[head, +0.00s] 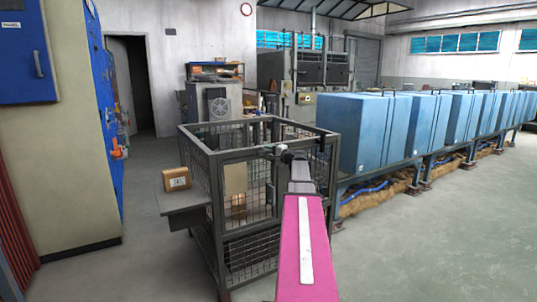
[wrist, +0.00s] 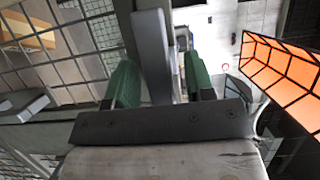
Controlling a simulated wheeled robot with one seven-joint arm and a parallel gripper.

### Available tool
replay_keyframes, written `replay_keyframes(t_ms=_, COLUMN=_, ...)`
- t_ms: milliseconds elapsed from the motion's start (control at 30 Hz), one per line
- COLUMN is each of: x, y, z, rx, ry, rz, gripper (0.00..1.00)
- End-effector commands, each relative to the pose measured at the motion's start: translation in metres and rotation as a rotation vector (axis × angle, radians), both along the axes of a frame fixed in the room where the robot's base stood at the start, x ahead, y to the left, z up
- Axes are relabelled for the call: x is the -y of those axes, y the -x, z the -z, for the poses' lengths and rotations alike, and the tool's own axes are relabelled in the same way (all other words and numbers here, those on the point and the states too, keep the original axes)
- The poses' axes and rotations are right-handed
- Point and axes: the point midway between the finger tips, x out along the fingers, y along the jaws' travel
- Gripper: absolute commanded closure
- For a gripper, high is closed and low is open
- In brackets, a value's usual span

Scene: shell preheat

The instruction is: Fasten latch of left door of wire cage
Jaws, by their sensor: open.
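The grey wire cage (head: 216,160) stands in the middle of the head view, with mesh panels in metal frames. My gripper (head: 287,153) is at the cage's top front rail, at the end of my arm. In the wrist view my gripper (wrist: 160,78) is open, with green pads on both fingers. A grey metal bar (wrist: 151,45) passes between the fingers, nearer the left one; I cannot tell if it is the latch or part of the frame, nor whether it touches a pad. Mesh (wrist: 75,55) shows at the left. The left door's latch is not clearly made out.
A side shelf (head: 182,201) on the cage holds a small brown box (head: 177,179). Blue cabinets (head: 362,130) line the right side. A beige and blue cabinet (head: 60,140) stands at the left. Floor at the right front is clear.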

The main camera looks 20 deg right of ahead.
Motion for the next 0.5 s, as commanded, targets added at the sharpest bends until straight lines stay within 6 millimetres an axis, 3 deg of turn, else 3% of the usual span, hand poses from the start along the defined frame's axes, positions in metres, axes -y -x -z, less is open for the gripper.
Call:
replay_keyframes(t_ms=300, x=-0.001, y=-0.0016, z=0.0001, rx=0.0, ry=0.0, rz=0.0, gripper=0.54)
replay_keyframes(t_ms=433, x=-0.0009, y=-0.0016, z=0.0001, rx=0.0, ry=0.0, rz=0.0, gripper=0.97)
replay_keyframes(t_ms=500, x=-0.0009, y=-0.0016, z=0.0001, rx=0.0, ry=0.0, rz=0.0, gripper=1.0)
